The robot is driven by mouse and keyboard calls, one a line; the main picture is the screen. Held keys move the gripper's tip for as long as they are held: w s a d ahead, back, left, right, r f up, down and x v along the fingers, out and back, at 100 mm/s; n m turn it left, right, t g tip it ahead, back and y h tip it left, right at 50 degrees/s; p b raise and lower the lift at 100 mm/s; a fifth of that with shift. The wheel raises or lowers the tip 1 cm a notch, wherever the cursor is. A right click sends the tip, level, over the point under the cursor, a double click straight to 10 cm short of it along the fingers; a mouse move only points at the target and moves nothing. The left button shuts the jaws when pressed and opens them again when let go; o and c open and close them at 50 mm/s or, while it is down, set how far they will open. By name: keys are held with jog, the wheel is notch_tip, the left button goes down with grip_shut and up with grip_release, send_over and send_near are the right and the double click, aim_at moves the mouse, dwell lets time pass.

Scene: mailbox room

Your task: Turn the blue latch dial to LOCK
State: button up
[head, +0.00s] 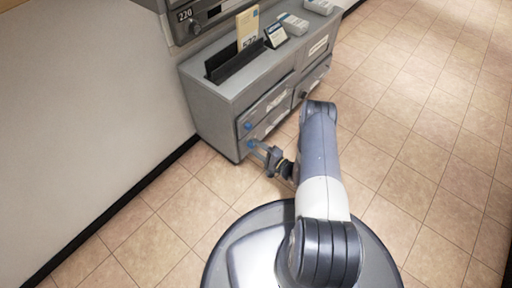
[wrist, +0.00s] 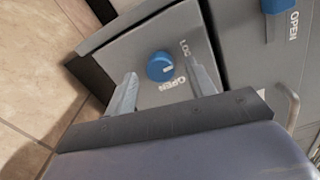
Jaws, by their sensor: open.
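The blue latch dial (wrist: 160,66) sits on a grey drawer front, and it also shows low on the cabinet in the head view (head: 251,144). A "LOC…" label (wrist: 186,49) is above right of it, its end hidden by a finger. An "OPEN" label (wrist: 172,84) is below right. A small pale mark on the dial's right side lies nearer OPEN, but its exact setting is unclear. My gripper (wrist: 161,70) is open, one finger on each side of the dial in the wrist view. Gaps show between fingers and dial. In the head view my gripper (head: 262,151) is at the drawer front.
A second blue dial (wrist: 278,5) with its own OPEN label is on the neighbouring front at the upper right. The grey cabinet (head: 215,112) carries a dark slot holder, cards and small devices. A white wall (head: 90,100) is left. Tiled floor (head: 420,130) is clear on the right.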

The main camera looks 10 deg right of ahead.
jog(key=p+v, duration=0.2)
jog(key=v, duration=0.7)
jog(key=shift+s+d+p, duration=0.2)
jog(key=shift+s+p, duration=0.1)
jog(key=shift+p, duration=0.05)
jog(key=b+x, duration=0.3)
jog(key=x, duration=0.8)
jog(key=shift+d, duration=0.1)
jog(key=shift+s, duration=0.1)
